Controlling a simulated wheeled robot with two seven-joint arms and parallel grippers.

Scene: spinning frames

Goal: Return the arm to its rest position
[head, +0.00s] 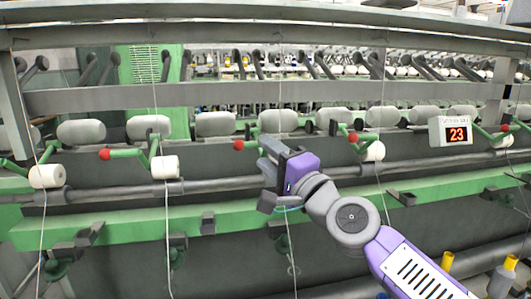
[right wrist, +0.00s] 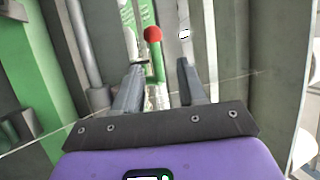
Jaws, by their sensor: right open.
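My right gripper (head: 266,172) is in front of the spinning frame near the middle of the head view, on my purple and grey right arm coming from the lower right. It is open and points toward the machine. A green lever with a red ball tip (head: 239,145) shows just left of and above it. In the right wrist view, a red ball (right wrist: 153,34) on a green lever shows in the gap between the two grey fingers (right wrist: 159,72). I cannot tell how far beyond the fingertips it is. No thread package is held. My left gripper is not in view.
The green rail (head: 120,230) runs across below the gripper, with dark brackets. White rollers (head: 165,167) and more red-tipped levers (head: 105,154) line the machine. Thin threads hang down close to the arm. A "23" display (head: 457,134) is at right. Yellow-topped bobbins (head: 447,260) stand lower right.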

